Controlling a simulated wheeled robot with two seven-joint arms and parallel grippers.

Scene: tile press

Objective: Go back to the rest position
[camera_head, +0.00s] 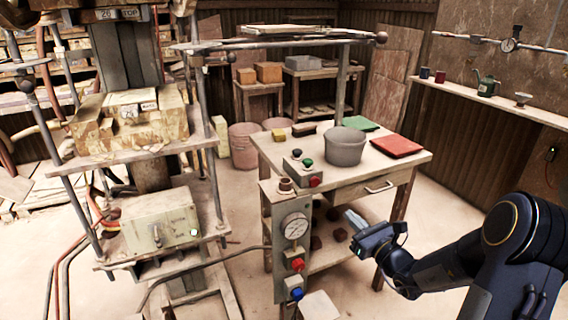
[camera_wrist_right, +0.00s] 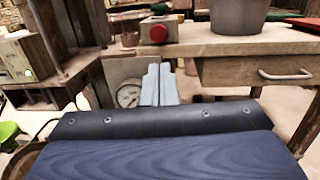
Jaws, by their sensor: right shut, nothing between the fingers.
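My right gripper (camera_head: 354,218) reaches in from the lower right in the head view. It is in front of the workbench, below the tabletop and right of the gauge. In the right wrist view its two pale fingers (camera_wrist_right: 159,84) are together with nothing between them. They point toward the bench front, between the gauge and the drawer. My left gripper does not show in either view.
The workbench (camera_head: 410,158) holds a grey bucket (camera_head: 346,147), a red folder (camera_head: 397,146) and a button box (camera_head: 303,168). Its gauge (camera_head: 295,226) sits on a front panel. The press (camera_head: 150,224) stands at left. Open floor lies right of the bench.

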